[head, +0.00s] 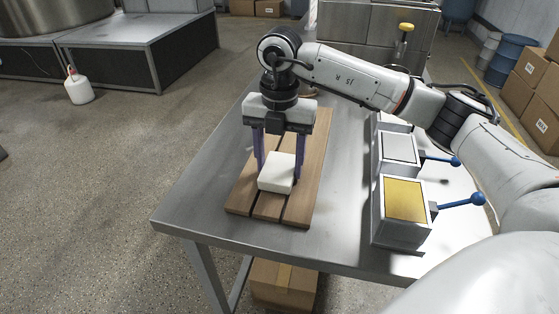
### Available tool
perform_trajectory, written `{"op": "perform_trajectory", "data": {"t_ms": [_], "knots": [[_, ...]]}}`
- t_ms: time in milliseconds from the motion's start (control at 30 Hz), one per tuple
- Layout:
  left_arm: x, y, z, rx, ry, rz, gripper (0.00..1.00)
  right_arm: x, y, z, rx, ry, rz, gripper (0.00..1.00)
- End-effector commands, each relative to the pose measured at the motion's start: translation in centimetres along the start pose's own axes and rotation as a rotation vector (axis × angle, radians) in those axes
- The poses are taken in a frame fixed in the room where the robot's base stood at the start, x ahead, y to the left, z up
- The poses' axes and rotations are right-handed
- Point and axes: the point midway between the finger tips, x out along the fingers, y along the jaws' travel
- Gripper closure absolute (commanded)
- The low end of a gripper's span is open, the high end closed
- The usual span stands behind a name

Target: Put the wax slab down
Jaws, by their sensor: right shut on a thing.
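The white wax slab (276,172) is a pale block low over the wooden slatted board (267,207) on the metal table. My right gripper (277,160) points down from above, with its purple fingers on either side of the slab, shut on it. The slab looks very close to the board's surface; I cannot tell whether it touches. My left gripper does not show.
Several box-shaped units stand to the right of the board, one with a yellow top (405,200) and one with a grey top (399,148). Blue-knobbed levers (477,199) stick out from them. The metal table (195,205) has bare room left of the board.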

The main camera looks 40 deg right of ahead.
Motion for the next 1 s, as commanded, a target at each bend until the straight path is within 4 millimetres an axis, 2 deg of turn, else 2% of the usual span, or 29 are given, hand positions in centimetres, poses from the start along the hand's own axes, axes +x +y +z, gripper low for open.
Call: {"op": "perform_trajectory", "data": {"t_ms": [67,100,200,467,600,767,1000], "knots": [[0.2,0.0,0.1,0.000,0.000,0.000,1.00,0.3,0.0,0.0,0.000,0.000,0.001,0.73],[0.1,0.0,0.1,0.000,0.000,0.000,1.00,0.3,0.0,0.0,0.000,0.000,0.000,0.43],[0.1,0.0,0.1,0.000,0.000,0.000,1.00,0.2,0.0,0.0,0.000,0.000,0.000,0.27],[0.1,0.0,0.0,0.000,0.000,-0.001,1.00,0.2,0.0,0.0,0.000,0.000,0.000,0.27],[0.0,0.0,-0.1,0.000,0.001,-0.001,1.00,-0.6,0.1,0.0,-0.001,0.000,0.002,0.27],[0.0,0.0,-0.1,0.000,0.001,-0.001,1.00,-3.4,0.1,0.0,-0.001,-0.002,0.005,0.27],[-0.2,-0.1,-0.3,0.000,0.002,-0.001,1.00,-8.8,0.1,0.0,-0.001,-0.002,0.003,0.27]]}}
